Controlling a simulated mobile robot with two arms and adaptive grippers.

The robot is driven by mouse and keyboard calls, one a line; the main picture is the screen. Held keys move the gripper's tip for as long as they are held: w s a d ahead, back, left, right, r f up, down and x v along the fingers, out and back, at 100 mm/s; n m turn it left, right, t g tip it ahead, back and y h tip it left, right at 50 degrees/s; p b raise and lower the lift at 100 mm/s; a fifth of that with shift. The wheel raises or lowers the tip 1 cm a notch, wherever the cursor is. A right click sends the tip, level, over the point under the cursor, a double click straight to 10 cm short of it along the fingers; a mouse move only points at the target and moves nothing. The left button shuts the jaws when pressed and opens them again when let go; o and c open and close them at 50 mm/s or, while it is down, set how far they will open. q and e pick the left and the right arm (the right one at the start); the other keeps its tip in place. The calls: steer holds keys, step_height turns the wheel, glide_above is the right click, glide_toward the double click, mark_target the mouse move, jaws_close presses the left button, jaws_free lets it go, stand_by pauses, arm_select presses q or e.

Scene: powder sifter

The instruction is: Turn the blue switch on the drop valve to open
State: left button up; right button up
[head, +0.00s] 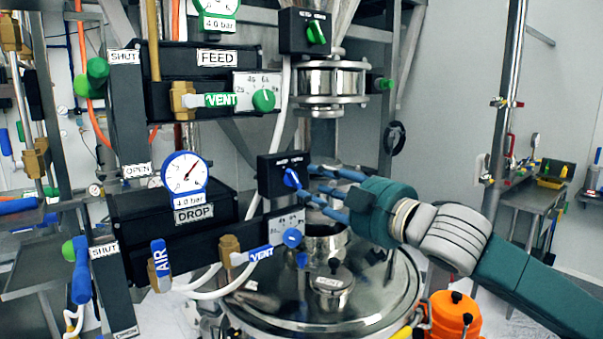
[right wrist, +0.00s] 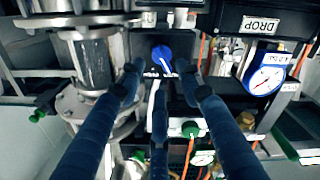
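The blue switch (head: 291,178) is a small knob on a black box (head: 268,188), right of the gauge above the DROP label (head: 194,214). Its handle looks tilted; the small white labels above it are too small to read. The right wrist view, which is upside down, shows the blue switch (right wrist: 162,54) at top centre. My right gripper (head: 313,184) reaches in from the right with its blue fingers spread, close to the switch. In the wrist view its fingertips (right wrist: 158,76) surround the switch's near side with gaps; contact cannot be told. My left gripper is not in view.
The blue-rimmed gauge (head: 186,172) is left of the switch. A blue dial (head: 291,238) sits below it, with the blue VENT lever (head: 261,253) to its left. A green switch (head: 316,33) is above. The steel vessel lid (head: 380,300) lies below my right gripper.

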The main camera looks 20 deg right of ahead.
mark_target(293, 179)
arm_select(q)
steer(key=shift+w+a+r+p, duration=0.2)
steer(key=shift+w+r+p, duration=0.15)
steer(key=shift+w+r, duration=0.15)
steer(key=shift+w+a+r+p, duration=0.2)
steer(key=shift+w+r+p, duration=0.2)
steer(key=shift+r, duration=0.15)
arm_select(e)
steer(key=shift+x, duration=2.7)
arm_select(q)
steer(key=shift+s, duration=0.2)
arm_select(e)
jaws_close()
